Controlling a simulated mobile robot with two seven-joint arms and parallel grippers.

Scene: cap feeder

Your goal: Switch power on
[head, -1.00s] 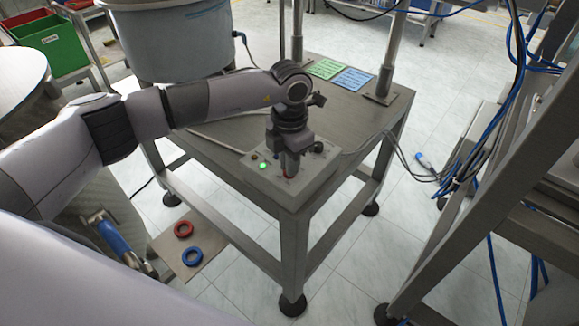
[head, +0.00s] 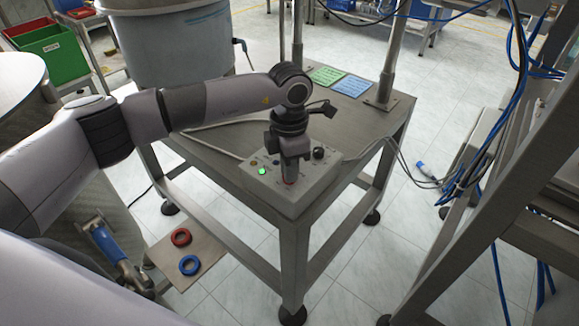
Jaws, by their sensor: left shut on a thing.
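The control box (head: 312,190) sits on the near corner of the grey metal table. A green light (head: 262,171) is lit on its left side, and a black knob (head: 319,153) stands at its right. My left gripper (head: 290,180) points down at the box and is shut on a red switch part (head: 289,182) on its top face. The gripper's fingers hide most of that part, so its position cannot be told. My right gripper is not in view.
A large metal bowl (head: 175,50) stands behind my left arm. Green and blue cards (head: 352,85) lie on the table. A small shelf with a red ring (head: 181,237) and a blue ring (head: 189,265) is at lower left. A metal frame with blue cables (head: 490,150) stands at right.

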